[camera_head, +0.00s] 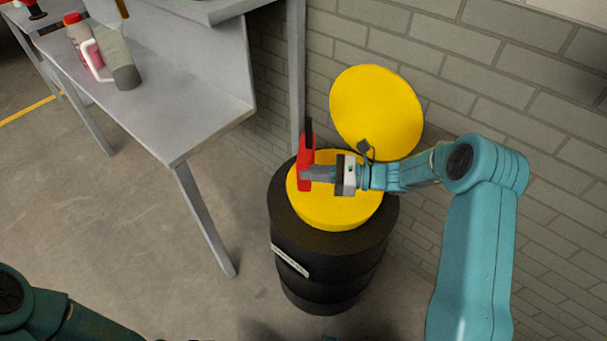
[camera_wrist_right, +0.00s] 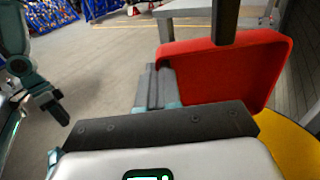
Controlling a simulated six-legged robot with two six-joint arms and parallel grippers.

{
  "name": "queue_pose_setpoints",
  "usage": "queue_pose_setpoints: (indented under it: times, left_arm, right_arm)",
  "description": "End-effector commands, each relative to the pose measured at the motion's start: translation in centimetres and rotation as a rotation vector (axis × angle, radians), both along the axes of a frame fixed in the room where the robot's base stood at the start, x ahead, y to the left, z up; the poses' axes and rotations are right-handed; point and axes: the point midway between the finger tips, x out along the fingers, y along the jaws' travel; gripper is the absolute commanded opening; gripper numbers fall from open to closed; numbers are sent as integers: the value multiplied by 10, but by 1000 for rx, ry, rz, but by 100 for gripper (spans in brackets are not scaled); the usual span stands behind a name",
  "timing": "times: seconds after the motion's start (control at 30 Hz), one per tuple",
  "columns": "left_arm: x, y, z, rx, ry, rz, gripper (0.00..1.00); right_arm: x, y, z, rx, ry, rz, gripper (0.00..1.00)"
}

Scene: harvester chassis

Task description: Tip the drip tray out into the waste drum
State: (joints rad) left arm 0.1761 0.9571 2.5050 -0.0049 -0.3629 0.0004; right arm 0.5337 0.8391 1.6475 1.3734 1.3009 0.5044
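The red drip tray (camera_head: 304,171) is turned up on its edge above the waste drum (camera_head: 335,262). Its broad red side shows in the right wrist view (camera_wrist_right: 235,72). A dark upright piece, perhaps its handle, rises at the tray's top. The drum is black with a yellow top (camera_head: 345,207); whether that top is open is hard to tell. My right gripper (camera_head: 312,173) is shut on the tray's edge, over the drum.
A round yellow lid (camera_head: 376,110) stands behind the drum by the block wall (camera_head: 490,70). A grey metal bench (camera_head: 165,75) is left of the drum, its legs close by. It bears a red-capped bottle (camera_head: 82,40) and a grey jug (camera_head: 120,62).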

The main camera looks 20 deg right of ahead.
Motion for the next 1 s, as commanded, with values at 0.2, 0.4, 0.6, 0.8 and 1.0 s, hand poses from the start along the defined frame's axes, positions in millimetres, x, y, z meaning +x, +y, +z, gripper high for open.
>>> queue_pose_setpoints:
  times: [0.2,0.4,0.6,0.8,1.0]
  left_arm:
    - [0,0,13,0,0,0,43]
    - [0,0,13,0,0,0,43]
    - [0,0,12,0,0,0,43]
    - [0,0,29,0,0,0,43]
    - [0,0,54,0,0,0,43]
  right_arm:
    - [-3,-28,13,-42,23,-55,0]
    - [-4,-33,10,-66,40,-66,0]
    - [-4,-33,10,-66,40,-66,0]
    - [0,-28,16,-127,75,-64,0]
    - [6,-18,16,-255,152,-65,0]
